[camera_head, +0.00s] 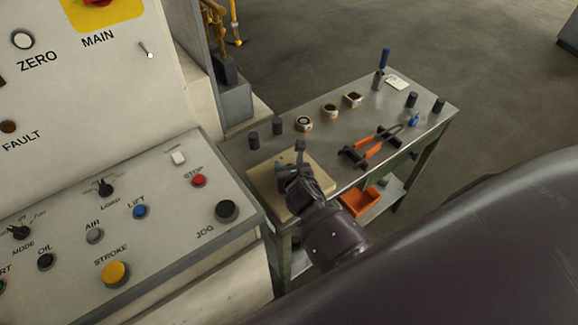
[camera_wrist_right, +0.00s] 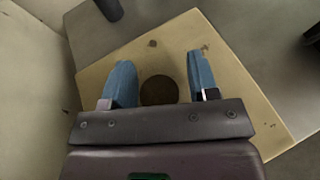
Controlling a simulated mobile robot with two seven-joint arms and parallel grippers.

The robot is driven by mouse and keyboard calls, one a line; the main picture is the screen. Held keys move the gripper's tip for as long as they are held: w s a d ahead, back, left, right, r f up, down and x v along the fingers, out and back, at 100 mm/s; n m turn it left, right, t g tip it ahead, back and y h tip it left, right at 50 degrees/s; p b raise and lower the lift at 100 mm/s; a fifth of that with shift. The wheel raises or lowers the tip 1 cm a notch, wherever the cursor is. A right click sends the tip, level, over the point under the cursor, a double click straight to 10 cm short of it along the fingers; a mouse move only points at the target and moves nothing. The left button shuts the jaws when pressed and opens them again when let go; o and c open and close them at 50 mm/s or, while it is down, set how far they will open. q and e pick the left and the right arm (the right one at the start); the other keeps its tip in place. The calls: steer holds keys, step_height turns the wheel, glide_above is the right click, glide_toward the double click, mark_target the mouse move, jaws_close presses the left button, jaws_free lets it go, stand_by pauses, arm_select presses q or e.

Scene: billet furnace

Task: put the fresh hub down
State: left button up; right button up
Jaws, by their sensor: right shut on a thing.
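My right gripper (camera_head: 289,168) is over the pale wooden board (camera_head: 318,177) at the near left end of the steel bench. In the right wrist view its two blue fingers (camera_wrist_right: 162,84) stand on either side of a dark brown round thing (camera_wrist_right: 158,91), which I take for the fresh hub. The gripper is shut on it. The board (camera_wrist_right: 100,75) fills the view beneath; whether the hub touches it I cannot tell. In the head view the hand hides the hub. My left gripper is not in view.
An orange bin (camera_head: 361,201) is on the lower shelf. A control panel (camera_head: 150,215) stands close on the left.

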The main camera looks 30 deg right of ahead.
steer(key=o, duration=0.8)
steer(key=shift+f, duration=0.15)
steer(key=o, duration=0.4)
steer(key=shift+r, duration=0.2)
steer(key=p+v, duration=0.1)
steer(key=v, duration=1.1)
